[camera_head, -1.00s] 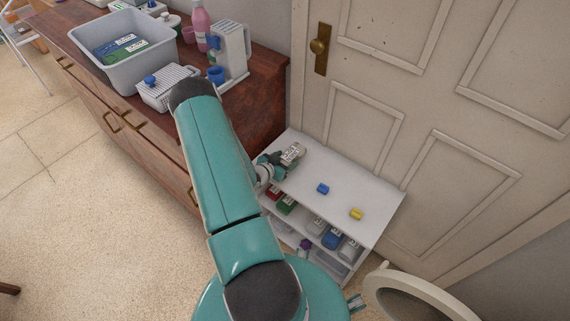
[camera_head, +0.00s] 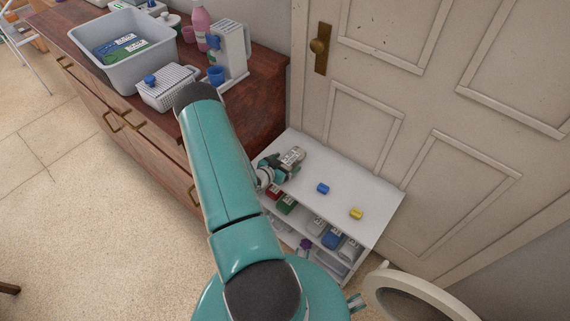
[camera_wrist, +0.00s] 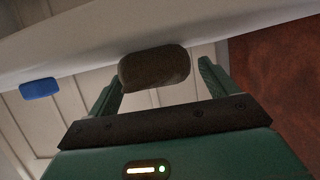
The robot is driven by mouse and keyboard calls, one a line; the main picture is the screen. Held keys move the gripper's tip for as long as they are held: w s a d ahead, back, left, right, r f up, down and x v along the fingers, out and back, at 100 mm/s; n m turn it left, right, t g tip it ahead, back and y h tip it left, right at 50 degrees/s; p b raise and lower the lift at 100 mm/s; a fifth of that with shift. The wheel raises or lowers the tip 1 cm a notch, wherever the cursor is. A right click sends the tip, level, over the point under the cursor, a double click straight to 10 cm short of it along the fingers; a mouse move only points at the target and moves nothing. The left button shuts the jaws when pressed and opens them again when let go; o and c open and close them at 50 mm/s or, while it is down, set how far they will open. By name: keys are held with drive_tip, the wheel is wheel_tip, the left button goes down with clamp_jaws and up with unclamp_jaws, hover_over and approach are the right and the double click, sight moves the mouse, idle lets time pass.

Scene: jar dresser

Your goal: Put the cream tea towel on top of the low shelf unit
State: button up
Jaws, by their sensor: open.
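A small pale grey-cream bundle with a dark-marked label (camera_head: 291,157) is at the far left end of the low shelf unit's white top (camera_head: 350,180). It looks like the folded tea towel, though its cloth is not clear at this size. My gripper (camera_head: 283,168) is at that end of the top, open, with the bundle at its fingertips. In the wrist view, a dark, shaded rounded bundle (camera_wrist: 154,68) shows between the two spread green fingers of my gripper (camera_wrist: 160,80). Whether it rests fully on the top is hard to tell.
A blue piece (camera_head: 323,188) and a yellow piece (camera_head: 356,213) lie on the shelf top. A wooden dresser (camera_head: 265,95) with a grey tub (camera_head: 125,62) stands left. A panelled door (camera_head: 430,110) is behind.

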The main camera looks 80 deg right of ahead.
drive_tip(key=v, duration=1.2)
drive_tip(key=shift+w, duration=0.1)
